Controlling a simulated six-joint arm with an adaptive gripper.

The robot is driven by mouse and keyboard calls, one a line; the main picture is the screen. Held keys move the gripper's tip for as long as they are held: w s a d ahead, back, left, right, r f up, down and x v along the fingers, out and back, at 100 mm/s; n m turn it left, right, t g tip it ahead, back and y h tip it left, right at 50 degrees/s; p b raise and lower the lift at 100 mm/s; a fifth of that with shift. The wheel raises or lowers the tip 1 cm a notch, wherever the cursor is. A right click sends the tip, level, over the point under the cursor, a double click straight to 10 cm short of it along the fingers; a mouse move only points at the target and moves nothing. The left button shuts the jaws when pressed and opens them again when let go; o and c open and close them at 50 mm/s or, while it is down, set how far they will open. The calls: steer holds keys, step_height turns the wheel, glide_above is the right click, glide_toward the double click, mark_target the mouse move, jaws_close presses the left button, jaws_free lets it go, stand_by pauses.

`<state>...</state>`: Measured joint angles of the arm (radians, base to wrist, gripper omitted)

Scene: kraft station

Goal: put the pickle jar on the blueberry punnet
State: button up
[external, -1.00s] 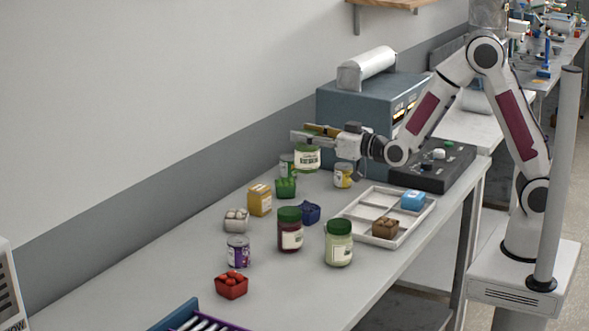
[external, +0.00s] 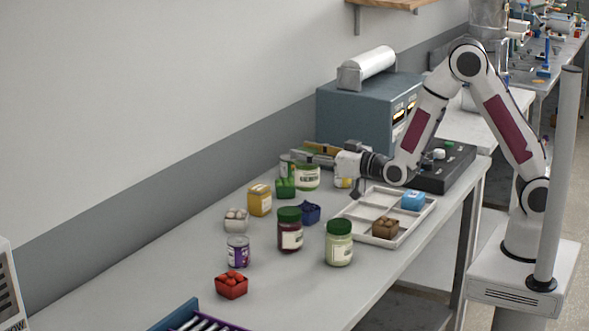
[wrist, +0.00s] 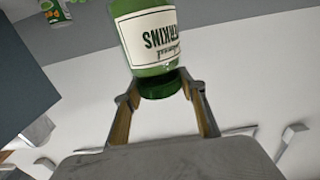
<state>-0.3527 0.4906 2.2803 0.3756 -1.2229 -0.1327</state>
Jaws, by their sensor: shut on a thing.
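The pickle jar (external: 307,179) is green with a white label and a dark green lid. In the wrist view the jar (wrist: 150,38) reads "GHERKINS" upside down. My gripper (external: 302,153) is shut on it near the lid; both fingers close around the lid end in the wrist view (wrist: 160,87). The jar is low over the back of the table; I cannot tell whether its base touches. The blueberry punnet (external: 309,213) is small and dark blue, in front of the held jar and behind the dark red jar. It is not visible in the wrist view.
A green punnet (external: 286,188) and a green can (external: 287,165) are close left of the held jar. A yellow can (external: 342,182) is to the right, partly hidden. A dark red jar (external: 289,230), a pale green jar (external: 338,244) and a white divided tray (external: 353,211) stand nearer.

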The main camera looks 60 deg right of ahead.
mark_target(307, 169)
steer(key=shift+f, duration=0.35)
steer(key=shift+f, duration=0.1)
steer(key=shift+f, duration=2)
steer(key=shift+f, duration=0.1)
steer(key=o, duration=1.5)
steer(key=shift+f, duration=0.1)
